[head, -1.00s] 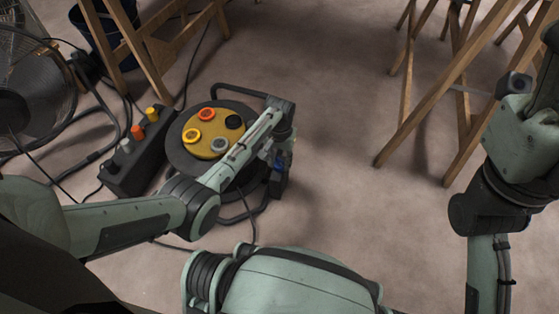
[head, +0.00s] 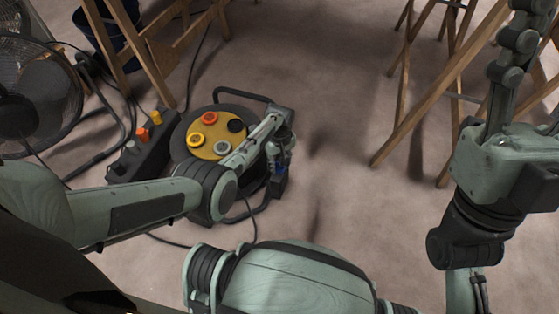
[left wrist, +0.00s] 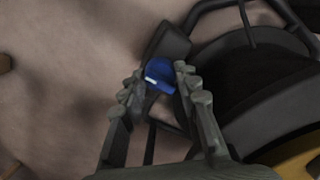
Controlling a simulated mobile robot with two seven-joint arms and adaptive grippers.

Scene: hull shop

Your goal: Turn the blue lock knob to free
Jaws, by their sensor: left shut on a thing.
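The blue lock knob (left wrist: 161,76) sits on a black block at the side of a black cable reel (left wrist: 255,85) in the left wrist view. In the head view the knob is a small blue patch (head: 281,167), mostly covered by my gripper. My left gripper (left wrist: 160,72) has one finger on each side of the knob and is shut on it. In the head view my left gripper (head: 281,153) reaches down at the reel's right side. The knob's turn mark cannot be made out. My right gripper (head: 507,65) is raised at the right edge, far from the reel.
The reel's yellow face (head: 207,146) carries several round sockets. A black power box (head: 143,150) with orange and yellow plugs stands left of it. A fan (head: 38,95), a blue bucket (head: 100,38) and wooden trestles (head: 440,85) stand around. Cables cross the floor; the middle floor is clear.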

